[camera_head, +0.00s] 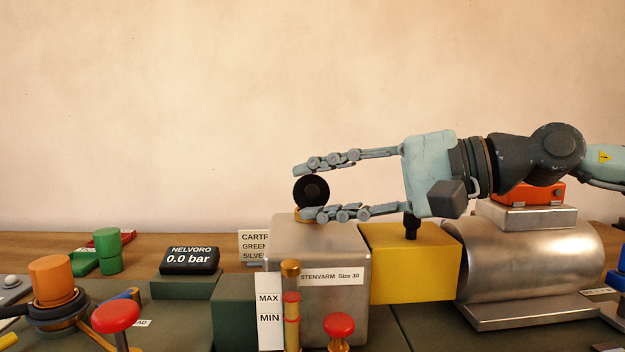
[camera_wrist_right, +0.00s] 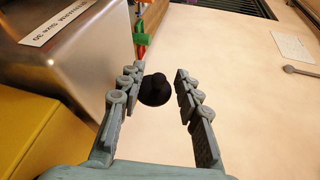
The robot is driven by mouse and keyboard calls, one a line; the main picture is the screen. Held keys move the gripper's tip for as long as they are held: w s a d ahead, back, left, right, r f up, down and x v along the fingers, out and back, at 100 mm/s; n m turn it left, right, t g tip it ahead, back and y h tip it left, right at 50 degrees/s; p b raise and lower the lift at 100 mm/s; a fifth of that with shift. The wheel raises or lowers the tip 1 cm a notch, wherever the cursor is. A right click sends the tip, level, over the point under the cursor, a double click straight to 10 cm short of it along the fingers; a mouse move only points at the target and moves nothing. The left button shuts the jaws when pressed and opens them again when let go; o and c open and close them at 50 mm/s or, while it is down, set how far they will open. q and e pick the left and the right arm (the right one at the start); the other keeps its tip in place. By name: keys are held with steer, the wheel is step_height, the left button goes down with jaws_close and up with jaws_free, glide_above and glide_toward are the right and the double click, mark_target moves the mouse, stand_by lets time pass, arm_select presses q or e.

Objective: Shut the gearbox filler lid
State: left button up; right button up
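The gearbox is a grey metal block (camera_head: 320,245) labelled "STENVARM Size 30", and it fills the upper left of the right wrist view (camera_wrist_right: 75,50). On its top is a brass filler ring (camera_head: 301,215), partly hidden by a finger. My right gripper (camera_head: 304,191) is open, one finger above the lid and one below. In the wrist view its fingertips (camera_wrist_right: 157,80) flank the lid with a gap on the right.
A yellow block (camera_head: 415,265) and a metal cylinder (camera_head: 530,260) stand right of the gearbox, under my right arm. A brass MAX/MIN gauge (camera_head: 291,300) and a red knob (camera_head: 339,325) stand in front. A black "0.0 bar" display (camera_head: 189,260) is left. Space above is free.

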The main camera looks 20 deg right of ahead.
steer(key=shift+w+a+f, duration=0.2)
steer(key=shift+w+a, duration=0.15)
steer(key=shift+a, duration=0.15)
jaws_close()
